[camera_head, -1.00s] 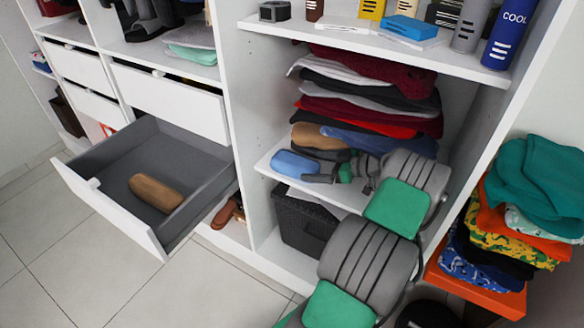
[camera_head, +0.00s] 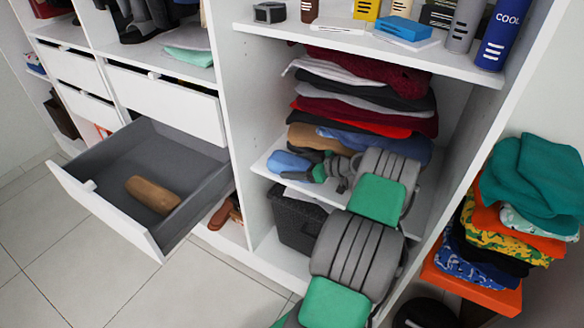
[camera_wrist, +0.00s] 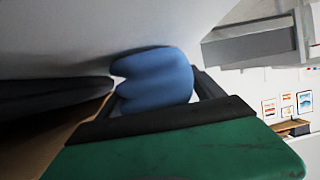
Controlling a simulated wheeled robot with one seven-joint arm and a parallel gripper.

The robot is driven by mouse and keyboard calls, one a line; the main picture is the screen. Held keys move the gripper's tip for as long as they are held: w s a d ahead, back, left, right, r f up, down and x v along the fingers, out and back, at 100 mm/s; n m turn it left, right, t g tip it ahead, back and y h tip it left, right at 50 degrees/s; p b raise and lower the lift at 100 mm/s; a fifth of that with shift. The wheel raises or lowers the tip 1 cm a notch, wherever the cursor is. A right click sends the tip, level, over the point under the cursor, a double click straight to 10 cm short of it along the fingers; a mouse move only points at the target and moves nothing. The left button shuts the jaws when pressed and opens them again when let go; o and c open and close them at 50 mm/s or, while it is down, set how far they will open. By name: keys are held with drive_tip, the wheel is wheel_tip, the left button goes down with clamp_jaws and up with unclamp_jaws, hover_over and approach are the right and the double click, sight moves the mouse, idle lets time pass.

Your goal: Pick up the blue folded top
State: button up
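The blue folded top (camera_head: 288,163) lies at the front left of the middle shelf of the right wardrobe bay, left of my gripper. It is a small rounded bundle. In the wrist view the blue folded top (camera_wrist: 155,78) fills most of the gap between my fingers. My gripper (camera_wrist: 155,92) is open, with its dark fingers wide apart on either side of the top. Whether they touch it is not clear. In the head view my gripper (camera_head: 312,175) is small and partly hidden by my wrist.
A tall stack of folded clothes (camera_head: 365,95) stands behind on the same shelf (camera_head: 262,168). A dark basket (camera_head: 297,222) is below it. An open drawer (camera_head: 105,190) at left holds a brown roll (camera_head: 152,195). Piled clothes (camera_head: 530,180) lie at right.

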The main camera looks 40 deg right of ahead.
drive_tip(key=c, duration=1)
drive_tip(key=shift+r, duration=0.1)
